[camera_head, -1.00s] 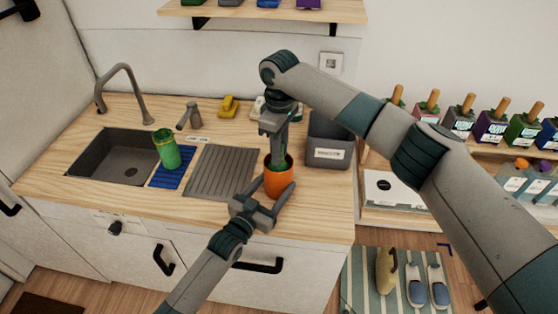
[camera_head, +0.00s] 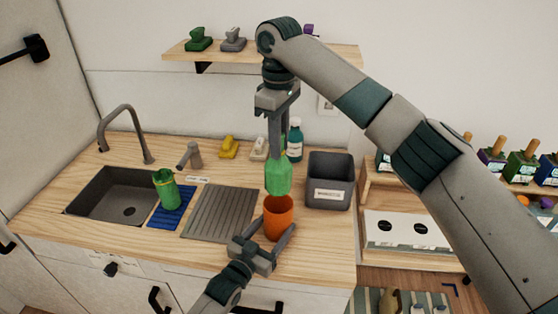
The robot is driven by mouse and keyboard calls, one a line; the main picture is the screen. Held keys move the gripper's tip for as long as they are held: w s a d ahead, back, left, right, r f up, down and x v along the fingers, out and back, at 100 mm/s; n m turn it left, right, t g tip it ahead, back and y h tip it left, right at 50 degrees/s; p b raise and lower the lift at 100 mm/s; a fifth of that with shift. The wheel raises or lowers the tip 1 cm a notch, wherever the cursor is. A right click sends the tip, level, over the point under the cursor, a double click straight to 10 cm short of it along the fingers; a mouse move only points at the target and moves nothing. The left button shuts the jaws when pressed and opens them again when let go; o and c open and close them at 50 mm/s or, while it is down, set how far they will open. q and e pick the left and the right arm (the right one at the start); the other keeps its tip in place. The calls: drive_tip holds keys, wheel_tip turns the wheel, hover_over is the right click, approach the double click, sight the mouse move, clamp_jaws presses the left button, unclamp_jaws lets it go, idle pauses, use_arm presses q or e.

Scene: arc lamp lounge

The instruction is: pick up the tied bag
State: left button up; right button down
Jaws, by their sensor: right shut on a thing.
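The green tied bag (camera_head: 278,177) hangs upright from my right gripper (camera_head: 277,150), which is shut on its narrow top. The bag is just above the orange cup (camera_head: 279,219), its lower end near the rim. I cannot tell whether it still touches the cup. The cup stands on the wooden counter. My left gripper (camera_head: 275,225) has its fingers spread on either side of the cup. I cannot see whether they touch it. A second green object (camera_head: 167,190), with a bag-like top, stands on the blue mat (camera_head: 170,215) beside the sink.
A ribbed drainboard (camera_head: 220,212) lies left of the cup, beyond the mat from the sink (camera_head: 110,196). A dark grey bin (camera_head: 330,181) stands at right. A bottle (camera_head: 295,141) and a yellow item (camera_head: 229,148) are at the back. A wall shelf (camera_head: 265,54) hangs above.

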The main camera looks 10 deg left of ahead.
drive_tip(key=shift+r, duration=0.9)
use_arm(q)
drive_tip(key=o, duration=1.4)
drive_tip(key=shift+c, duration=0.2)
drive_tip(key=v, duration=1.2)
